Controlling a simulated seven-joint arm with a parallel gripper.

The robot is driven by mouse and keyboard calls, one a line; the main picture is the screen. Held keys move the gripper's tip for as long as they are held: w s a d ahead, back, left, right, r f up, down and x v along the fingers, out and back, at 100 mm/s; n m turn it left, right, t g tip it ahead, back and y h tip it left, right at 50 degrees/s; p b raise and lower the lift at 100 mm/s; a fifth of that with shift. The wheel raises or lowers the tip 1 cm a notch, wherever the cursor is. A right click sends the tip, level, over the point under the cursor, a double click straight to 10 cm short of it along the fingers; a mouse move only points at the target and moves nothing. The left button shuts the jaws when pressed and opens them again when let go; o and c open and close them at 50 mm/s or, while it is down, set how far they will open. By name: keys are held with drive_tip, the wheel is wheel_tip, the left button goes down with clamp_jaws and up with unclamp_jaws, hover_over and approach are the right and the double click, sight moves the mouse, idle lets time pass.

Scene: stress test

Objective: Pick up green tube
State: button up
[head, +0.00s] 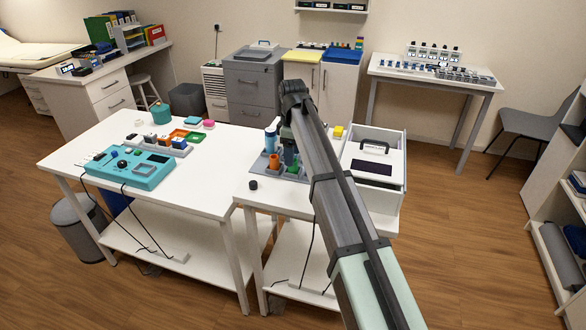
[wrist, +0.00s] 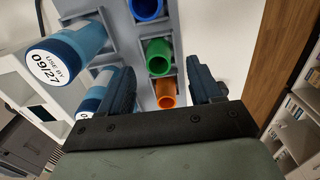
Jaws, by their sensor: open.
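In the wrist view the green tube (wrist: 158,54) stands open end up in a slot of a grey rack (wrist: 122,20). It sits between a blue tube (wrist: 147,9) and an orange tube (wrist: 165,94). My gripper (wrist: 160,68) is open and empty, with one dark finger on each side of the row. The orange tube shows between the fingers, and the green tube lies just past their tips. I cannot tell the height gap.
Two blue bottles with white caps, the nearer one (wrist: 55,65) labelled, stand left of my left finger. In the head view a white box (head: 376,162) stands right of my arm. A teal device (head: 130,168) sits on the left table.

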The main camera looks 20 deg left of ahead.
wheel_tip(320, 180, down, 4)
drive_tip(key=shift+w+f, duration=0.1)
drive_tip(key=shift+c, duration=0.3)
drive_tip(key=c, duration=1.1)
